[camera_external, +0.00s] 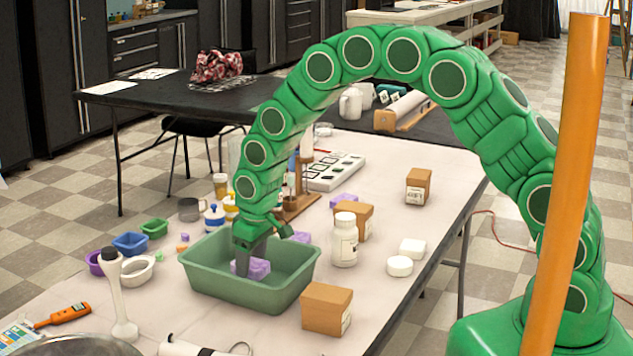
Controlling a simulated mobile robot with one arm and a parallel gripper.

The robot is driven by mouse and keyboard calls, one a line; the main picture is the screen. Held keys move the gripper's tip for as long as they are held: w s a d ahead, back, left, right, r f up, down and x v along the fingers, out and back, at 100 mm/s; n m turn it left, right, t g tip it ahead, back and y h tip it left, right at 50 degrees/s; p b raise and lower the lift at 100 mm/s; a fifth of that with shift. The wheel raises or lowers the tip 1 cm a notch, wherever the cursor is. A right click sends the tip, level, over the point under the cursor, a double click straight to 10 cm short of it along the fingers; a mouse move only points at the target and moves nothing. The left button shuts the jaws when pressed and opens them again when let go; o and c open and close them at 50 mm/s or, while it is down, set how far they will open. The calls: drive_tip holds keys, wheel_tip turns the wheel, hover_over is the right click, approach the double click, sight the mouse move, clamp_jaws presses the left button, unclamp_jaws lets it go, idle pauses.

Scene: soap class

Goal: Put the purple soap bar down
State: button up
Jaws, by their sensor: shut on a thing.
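Part of the soap is hidden behind the fingers. I cannot tell whether the soap touches the tub's floor. Another purple piece (300,237) shows at the tub's back rim, and a further purple bar (343,201) lies on the table behind.
A brown box (326,309) stands close to the tub's front right corner. A white bottle (344,240) and another box (354,220) stand to its right. Small bowls (130,243) and a white pestle-like tool (120,295) are at left.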

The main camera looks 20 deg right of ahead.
sight(252, 263)
drive_tip(key=shift+w+a+f, duration=0.1)
drive_tip(key=shift+f, duration=1.5)
drive_tip(key=shift+f, duration=0.1)
drive_tip(key=o, duration=1.1)
drive_tip(key=r, duration=0.4)
drive_tip(key=d+r, duration=0.1)
drive_tip(key=r, duration=0.2)
drive_tip(key=s+r, duration=0.1)
drive_tip(key=r, duration=0.3)
drive_tip(key=shift+s+d+r, duration=0.1)
drive_tip(key=shift+d+r, duration=0.05)
drive_tip(key=shift+r, duration=0.4)
